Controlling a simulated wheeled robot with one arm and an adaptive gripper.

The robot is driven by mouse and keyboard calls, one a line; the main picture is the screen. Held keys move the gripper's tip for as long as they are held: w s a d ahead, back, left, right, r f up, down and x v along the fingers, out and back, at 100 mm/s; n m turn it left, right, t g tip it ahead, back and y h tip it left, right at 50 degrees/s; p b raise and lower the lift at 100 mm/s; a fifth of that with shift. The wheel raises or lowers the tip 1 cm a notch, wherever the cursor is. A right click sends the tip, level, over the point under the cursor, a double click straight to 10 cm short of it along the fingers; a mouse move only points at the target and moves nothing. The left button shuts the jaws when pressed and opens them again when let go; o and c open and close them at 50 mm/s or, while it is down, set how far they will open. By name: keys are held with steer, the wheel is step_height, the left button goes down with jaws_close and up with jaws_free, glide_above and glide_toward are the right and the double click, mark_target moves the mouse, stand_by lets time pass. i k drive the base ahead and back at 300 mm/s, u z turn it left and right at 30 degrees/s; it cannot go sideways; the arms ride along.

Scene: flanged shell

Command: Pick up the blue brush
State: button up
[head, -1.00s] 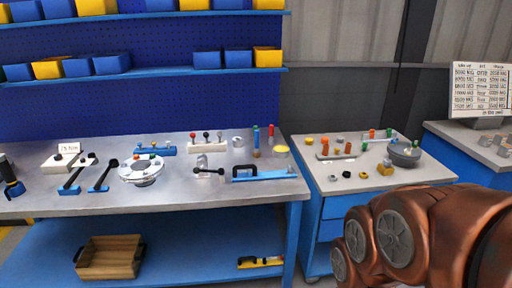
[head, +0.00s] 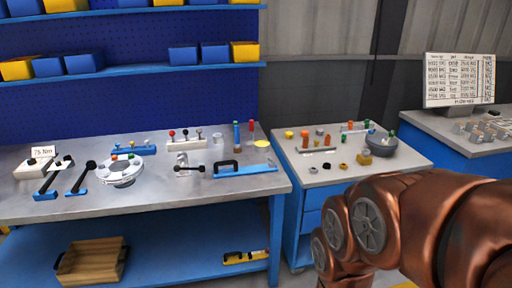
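A slim blue upright item, which looks like the blue brush (head: 236,133), stands near the back right of the metal workbench (head: 225,200). Its lower end looks brownish, but it is too small to make out clearly. A slim red upright item (head: 251,127) stands just right of it, and a yellow-topped round thing (head: 262,143) is in front to the right. My gripper is out of view; only copper links of my arm show at the lower right, well apart from the blue item.
A second cart (head: 330,178) with small parts stands to the right, across a narrow gap. A wooden crate (head: 92,262) sits on the lower shelf. Shelves with bins (head: 185,53) hang above.

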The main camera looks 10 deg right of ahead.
mark_target(238, 149)
steer(key=u, duration=0.55)
steer(key=i, duration=0.55)
steer(key=u, duration=0.75)
steer(key=i, duration=0.7)
steer(key=z, duration=0.55)
steer(key=i, duration=0.6)
steer(key=z, duration=0.6)
